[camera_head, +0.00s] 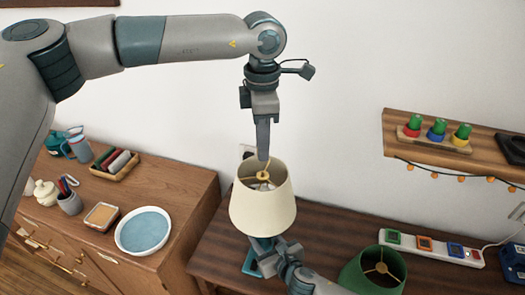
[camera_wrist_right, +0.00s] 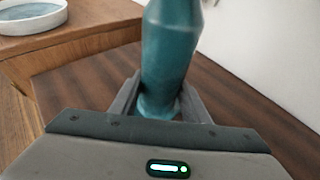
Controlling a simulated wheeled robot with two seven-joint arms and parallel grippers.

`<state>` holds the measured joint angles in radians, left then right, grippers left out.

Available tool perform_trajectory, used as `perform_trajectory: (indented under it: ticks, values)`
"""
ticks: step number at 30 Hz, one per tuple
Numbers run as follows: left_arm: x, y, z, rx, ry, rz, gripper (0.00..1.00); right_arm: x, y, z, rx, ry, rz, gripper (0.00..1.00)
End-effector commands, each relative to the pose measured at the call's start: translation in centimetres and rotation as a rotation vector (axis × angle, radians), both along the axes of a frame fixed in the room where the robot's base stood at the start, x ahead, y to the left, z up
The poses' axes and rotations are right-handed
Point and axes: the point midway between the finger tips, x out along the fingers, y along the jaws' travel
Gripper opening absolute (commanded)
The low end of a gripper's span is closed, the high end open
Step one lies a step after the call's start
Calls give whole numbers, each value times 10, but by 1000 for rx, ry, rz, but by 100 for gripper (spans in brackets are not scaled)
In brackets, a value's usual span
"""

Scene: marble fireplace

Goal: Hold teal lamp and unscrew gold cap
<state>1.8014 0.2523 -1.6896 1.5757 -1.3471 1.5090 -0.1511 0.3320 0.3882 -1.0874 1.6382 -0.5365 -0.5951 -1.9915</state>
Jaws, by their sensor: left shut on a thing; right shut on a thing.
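The teal lamp has a cream shade (camera_head: 262,208) and stands on the dark wooden table in the head view. Its teal body (camera_wrist_right: 170,48) fills the upper middle of the right wrist view. My right gripper (camera_wrist_right: 160,102) is shut around the lower part of that body, one finger on each side. The gold cap (camera_head: 263,175) sits at the top middle of the shade, on its gold spokes. My left gripper (camera_head: 263,157) points straight down from above, its fingertips at the cap and shut on it. The fingertips partly hide the cap, and the shade hides most of the body.
A green lampshade (camera_head: 374,272) stands close on the right of the table. A power strip (camera_head: 434,246) with coloured plugs lies behind it. A wooden shelf (camera_head: 470,150) juts from the wall at right. A cabinet (camera_head: 185,195) at left bears a round dish (camera_head: 143,230).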

Motion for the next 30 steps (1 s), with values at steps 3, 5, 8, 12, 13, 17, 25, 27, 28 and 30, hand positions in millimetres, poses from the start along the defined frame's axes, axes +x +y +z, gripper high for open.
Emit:
perform_trajectory:
  ticks: [3,5,8,12,13,17,25,27,28,30]
  values:
    - [0,0,5,1,1,0,0,0,0,0,0,-1,0,0]
    - [0,0,5,1,1,0,0,0,0,0,0,-1,0,0]
    - [0,0,5,1,1,0,0,0,0,0,0,-1,0,0]
    - [0,0,5,1,1,0,0,0,0,0,0,-1,0,61]
    - [0,0,5,1,1,0,0,0,0,0,0,-1,0,64]
    - [0,0,5,1,1,0,0,0,0,0,0,-1,0,64]
    - [0,0,4,1,1,0,0,-2,-1,1,0,0,0,64]
    - [0,0,4,1,1,0,0,-5,-2,2,0,-1,0,64]
    - [0,0,4,1,1,0,0,-6,-3,3,0,-1,0,64]
    - [0,0,3,1,1,0,0,-11,-6,4,0,-1,1,64]
